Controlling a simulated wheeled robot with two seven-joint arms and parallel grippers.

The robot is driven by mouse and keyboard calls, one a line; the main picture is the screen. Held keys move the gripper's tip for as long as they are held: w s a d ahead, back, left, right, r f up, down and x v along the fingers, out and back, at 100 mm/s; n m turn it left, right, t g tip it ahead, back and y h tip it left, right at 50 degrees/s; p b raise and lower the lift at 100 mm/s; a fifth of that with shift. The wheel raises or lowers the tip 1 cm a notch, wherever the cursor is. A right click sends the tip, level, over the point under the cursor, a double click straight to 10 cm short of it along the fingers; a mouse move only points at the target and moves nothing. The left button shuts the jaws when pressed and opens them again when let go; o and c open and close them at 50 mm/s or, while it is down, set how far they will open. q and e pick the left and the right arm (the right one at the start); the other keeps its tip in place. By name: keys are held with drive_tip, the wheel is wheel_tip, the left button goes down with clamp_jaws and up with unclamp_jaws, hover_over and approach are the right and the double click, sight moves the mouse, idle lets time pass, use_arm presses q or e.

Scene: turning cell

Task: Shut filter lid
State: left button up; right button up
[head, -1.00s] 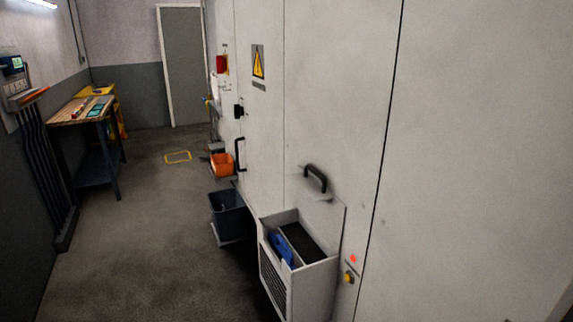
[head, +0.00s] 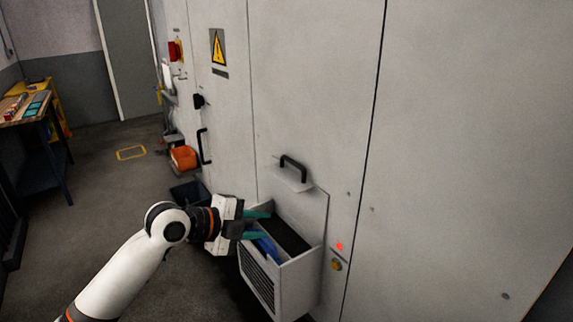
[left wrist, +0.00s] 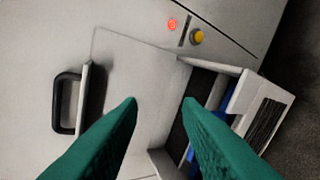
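The filter lid (head: 312,203) is a pale grey panel standing raised against the machine wall, behind an open filter box (head: 298,278). A black handle (head: 293,166) sits at its top edge. In the left wrist view the lid (left wrist: 140,75) and its handle (left wrist: 68,103) lie at the left, the box (left wrist: 245,95) at the right. The box holds a dark filter (head: 285,235) and a blue item (head: 268,248). My left gripper (head: 266,225) is open and empty, its teal fingers over or close beside the box's left side. My right gripper is out of view.
A red light (head: 339,246) and a yellow button (head: 336,265) are on the wall right of the box. A dark bin (head: 188,192) and an orange bin (head: 184,157) stand along the machine. A workbench (head: 38,125) is at the far left.

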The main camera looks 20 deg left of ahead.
sight(293, 164)
use_arm(q)
drive_tip(key=w+a+r+m+t+h, duration=0.25)
drive_tip(key=a+r, duration=0.25)
drive_tip(key=r, duration=0.6)
drive_tip(key=shift+m+g+y, duration=0.25)
drive_tip(key=shift+m+y, duration=0.2)
drive_tip(key=p+x, duration=0.1)
drive_tip(key=x, duration=0.3)
drive_tip(key=p+x, duration=0.2)
drive_tip(key=x, duration=0.1)
drive_tip(key=r+p+x, duration=0.1)
drive_tip(key=x, duration=0.3)
drive_tip(key=shift+w+d+f+p, duration=0.15)
drive_tip(key=shift+w+d+p, duration=0.05)
drive_tip(key=shift+w+p, duration=0.15)
drive_tip(key=shift+w+d+f, duration=0.3)
drive_tip(key=shift+w+d, duration=0.1)
drive_tip(key=shift+w, duration=0.05)
clamp_jaws()
